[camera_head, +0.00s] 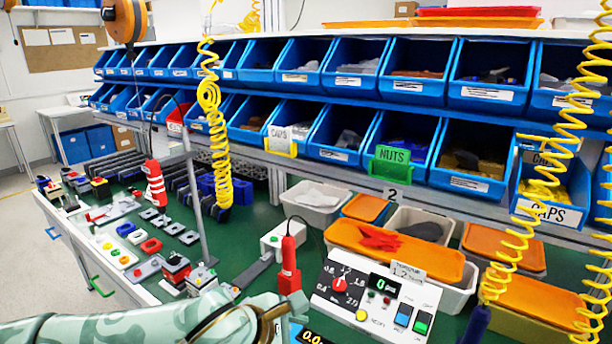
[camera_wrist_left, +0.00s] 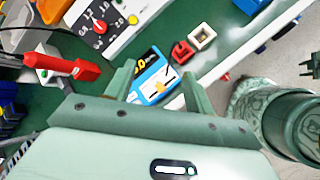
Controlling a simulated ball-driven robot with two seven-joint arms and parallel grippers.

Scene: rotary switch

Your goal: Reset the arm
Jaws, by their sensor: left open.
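The white control box (camera_head: 372,300) with a red rotary knob (camera_head: 339,285), a small display and several coloured buttons sits on the green bench at the lower middle of the head view. In the left wrist view the box (camera_wrist_left: 122,18) and its red knob (camera_wrist_left: 99,27) show at the top. My left gripper (camera_head: 272,314) is at the bottom edge of the head view, left of the box. In the wrist view my left gripper (camera_wrist_left: 158,76) is open and empty, its fingers apart from the knob. My right gripper is not in view.
A blue meter (camera_wrist_left: 151,77) lies beyond the open fingers. A red handheld tool (camera_head: 289,265) stands left of the box, and yellow coiled cables (camera_head: 500,262) hang at the right. Blue bins (camera_head: 405,75) fill the shelves behind. Small red and white blocks (camera_wrist_left: 201,38) lie near the bench edge.

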